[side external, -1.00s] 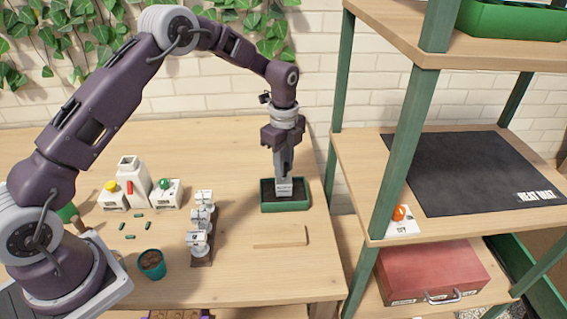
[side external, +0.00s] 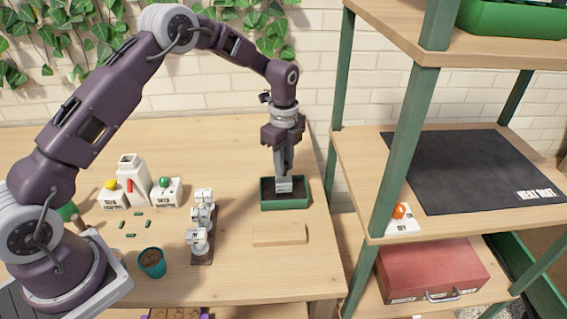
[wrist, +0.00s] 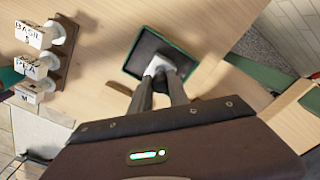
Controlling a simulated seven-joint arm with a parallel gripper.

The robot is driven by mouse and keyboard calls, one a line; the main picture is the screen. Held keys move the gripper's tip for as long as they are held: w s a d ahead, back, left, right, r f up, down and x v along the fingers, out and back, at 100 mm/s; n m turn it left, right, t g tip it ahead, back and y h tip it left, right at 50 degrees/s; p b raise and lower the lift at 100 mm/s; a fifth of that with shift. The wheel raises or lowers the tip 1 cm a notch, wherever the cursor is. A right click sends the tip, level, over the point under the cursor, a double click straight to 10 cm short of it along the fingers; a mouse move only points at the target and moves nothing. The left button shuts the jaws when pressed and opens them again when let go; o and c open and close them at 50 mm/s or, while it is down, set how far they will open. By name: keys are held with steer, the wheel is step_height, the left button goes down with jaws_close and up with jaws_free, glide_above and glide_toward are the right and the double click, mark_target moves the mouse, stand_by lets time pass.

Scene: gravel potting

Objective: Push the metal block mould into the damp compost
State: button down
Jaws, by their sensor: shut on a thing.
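The metal block mould (side external: 284,185) is a small grey block held upright between the fingers of my gripper (side external: 284,174). In the wrist view the mould (wrist: 158,65) shows pale at the tips of my gripper (wrist: 160,82). It is over the middle of the green tray (side external: 263,207), which holds dark compost (side external: 300,186). The tray's green rim (wrist: 129,70) and the compost (wrist: 143,48) also show in the wrist view. The mould's lower edge meets the compost in the side view; how deep it sits I cannot tell.
A wooden block (side external: 279,234) lies in front of the tray. A rack of labelled white pieces (side external: 201,226) stands to its left, with a teal pot (side external: 152,263) beyond. White dispensers (side external: 133,180) stand at the back left. A shelf unit (side external: 398,150) rises at the right.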

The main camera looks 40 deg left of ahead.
steer(key=shift+r, duration=3)
